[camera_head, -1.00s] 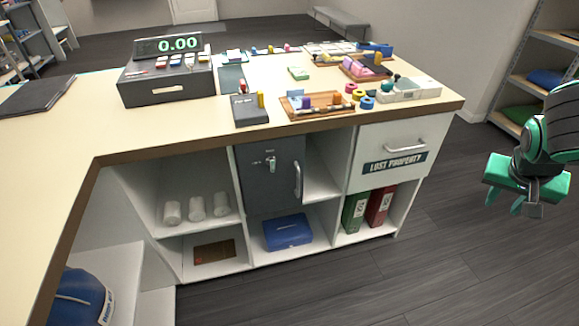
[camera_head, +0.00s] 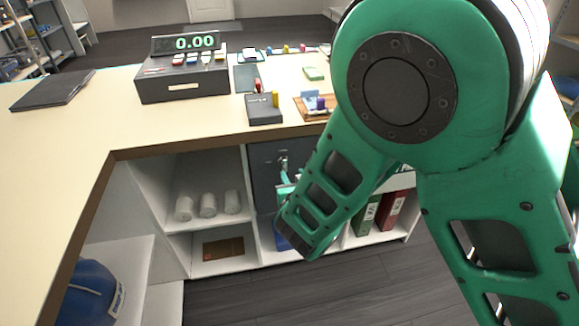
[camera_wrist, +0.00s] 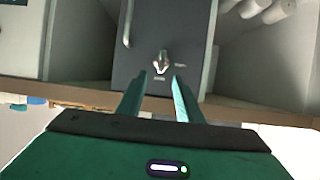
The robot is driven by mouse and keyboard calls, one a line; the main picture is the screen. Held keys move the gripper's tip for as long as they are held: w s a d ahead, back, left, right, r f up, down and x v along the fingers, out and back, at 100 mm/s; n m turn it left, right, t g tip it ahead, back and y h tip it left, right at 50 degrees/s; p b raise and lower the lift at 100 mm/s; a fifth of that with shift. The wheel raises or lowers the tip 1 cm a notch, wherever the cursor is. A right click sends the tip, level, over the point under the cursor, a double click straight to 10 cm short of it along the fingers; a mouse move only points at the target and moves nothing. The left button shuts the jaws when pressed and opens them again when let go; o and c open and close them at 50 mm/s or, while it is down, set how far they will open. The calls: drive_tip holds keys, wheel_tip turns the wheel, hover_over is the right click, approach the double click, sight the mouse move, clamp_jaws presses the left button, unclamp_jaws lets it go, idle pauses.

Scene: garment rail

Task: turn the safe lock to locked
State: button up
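The dark grey safe (camera_head: 264,180) sits in the shelf under the counter, its door partly behind my arm in the head view. In the wrist view the safe door (camera_wrist: 186,30) appears upside down, with a bar handle (camera_wrist: 127,22) at the left. The small metal lock knob (camera_wrist: 161,62) stands upright in that picture, with tiny marks beside and below it that I cannot read. The knob also shows in the head view (camera_head: 283,163). My gripper (camera_wrist: 162,80) is open and empty. Its two fingertips point at the door, one each side of the knob's line, with no visible contact.
The counter edge (camera_head: 200,138) runs above the safe. White rolls (camera_head: 208,205) stand in the compartment to its left. Red and green binders (camera_head: 391,210) stand to its right. A blue box below is mostly hidden by my arm. The floor in front is clear.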

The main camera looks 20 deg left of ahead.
sight(286, 164)
drive_tip(key=x, duration=1)
drive_tip(key=shift+w+a+f, duration=0.15)
drive_tip(key=shift+w+a, duration=0.1)
clamp_jaws()
drive_tip(key=shift+d, duration=0.1)
